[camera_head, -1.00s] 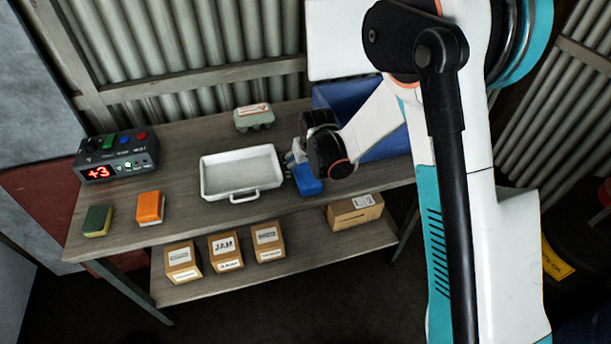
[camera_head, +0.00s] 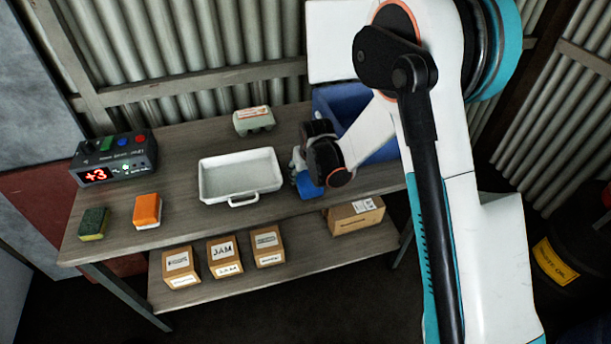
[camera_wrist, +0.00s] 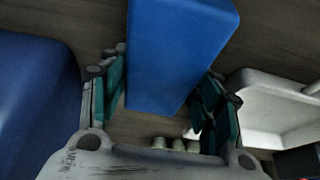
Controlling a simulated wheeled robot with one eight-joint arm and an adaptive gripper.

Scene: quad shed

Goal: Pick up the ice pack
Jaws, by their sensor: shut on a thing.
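The ice pack is a blue block (camera_wrist: 180,45). In the wrist view it sits between the two teal-padded fingers of my gripper (camera_wrist: 165,100), which is shut on it. In the head view my gripper (camera_head: 298,165) is at the right part of the bench, just right of the white tray. The ice pack (camera_head: 308,186) shows there as a small blue patch, partly hidden by my wrist. I cannot tell whether it touches the bench top.
A white tray (camera_head: 207,195) is left of my gripper. An egg carton (camera_head: 254,120) stands behind, and a blue bin (camera_head: 388,150) is at right.

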